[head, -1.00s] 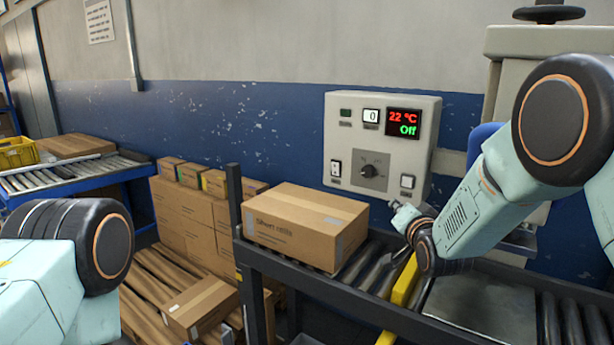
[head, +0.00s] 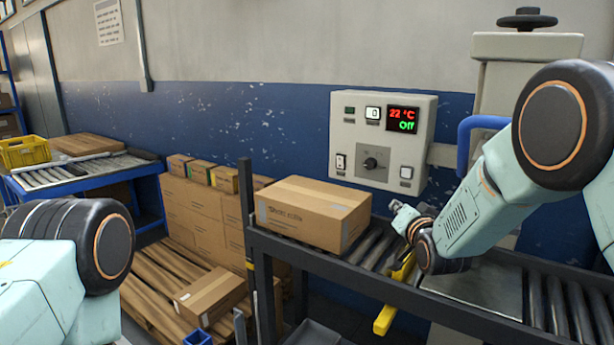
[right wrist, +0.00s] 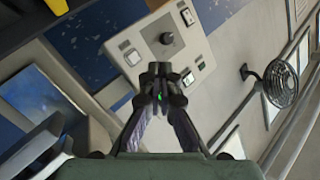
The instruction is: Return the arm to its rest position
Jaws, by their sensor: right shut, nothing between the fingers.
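My right arm comes in from the right in the head view. Its gripper (head: 400,212) is small there, above the roller conveyor and below the control panel (head: 382,140). In the right wrist view the right gripper (right wrist: 160,72) has its fingertips together and holds nothing. The panel (right wrist: 160,42) lies beyond the fingertips, apart from them as far as I can tell. Its display reads 22 °C and Off, and a dark knob sits at its lower middle. My left arm shows at the lower left of the head view, but its gripper is out of view.
A cardboard box (head: 312,212) lies on the roller conveyor (head: 375,245), left of my right gripper. A blue handle (head: 470,140) stands behind my right arm. Stacked cartons (head: 200,215) and a wooden pallet (head: 150,290) are at left. A yellow crate (head: 25,152) sits farther back.

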